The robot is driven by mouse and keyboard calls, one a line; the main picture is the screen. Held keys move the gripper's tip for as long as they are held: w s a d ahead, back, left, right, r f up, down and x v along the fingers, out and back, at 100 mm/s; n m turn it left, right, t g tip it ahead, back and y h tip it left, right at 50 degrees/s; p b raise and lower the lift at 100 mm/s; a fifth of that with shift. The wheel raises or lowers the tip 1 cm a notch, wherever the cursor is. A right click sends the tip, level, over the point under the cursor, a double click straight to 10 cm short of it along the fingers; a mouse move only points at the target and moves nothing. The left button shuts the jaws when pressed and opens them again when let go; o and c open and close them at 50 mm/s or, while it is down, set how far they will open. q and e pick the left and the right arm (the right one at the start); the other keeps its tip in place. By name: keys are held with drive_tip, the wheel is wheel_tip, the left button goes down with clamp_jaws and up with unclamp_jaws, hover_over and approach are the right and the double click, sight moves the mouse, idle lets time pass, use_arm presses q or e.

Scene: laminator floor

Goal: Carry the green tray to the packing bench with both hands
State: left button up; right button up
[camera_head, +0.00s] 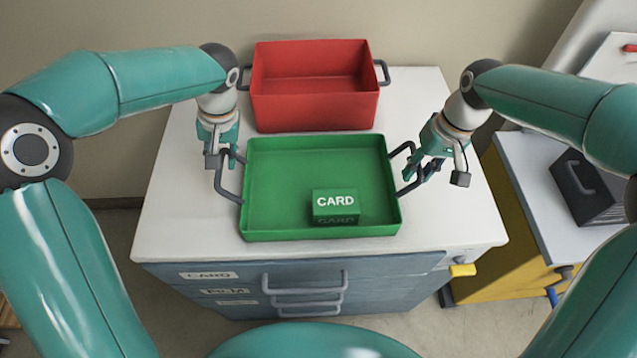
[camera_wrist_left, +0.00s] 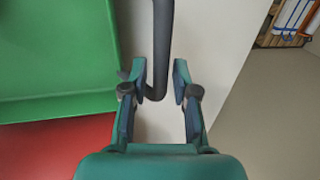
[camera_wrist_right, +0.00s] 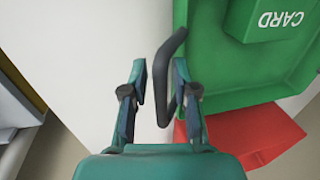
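The green tray (camera_head: 265,222) sits on the white top of a drawer cabinet, with a dark handle on each side. A green box marked CARD (camera_head: 335,203) stands inside it, toward the front right. My left gripper (camera_head: 217,162) is at the tray's left handle (camera_head: 228,182); in the left wrist view its open fingers (camera_wrist_left: 160,90) stand either side of the handle bar. My right gripper (camera_head: 430,172) is at the right handle (camera_head: 403,150); in the right wrist view its open fingers (camera_wrist_right: 160,85) stand either side of the handle (camera_wrist_right: 166,95).
A red tray (camera_head: 315,110) with side handles stands close behind the green tray. The white cabinet top (camera_head: 180,225) is clear at left and front. A lower surface on the right (camera_head: 535,165) bears a dark grey box (camera_head: 585,190), with a yellow panel below.

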use_arm(q)
clamp_jaws()
use_arm(e)
clamp_jaws()
use_arm(q)
drive_tip(key=shift+r, duration=0.1)
use_arm(e)
drive_tip(key=shift+r, duration=0.1)
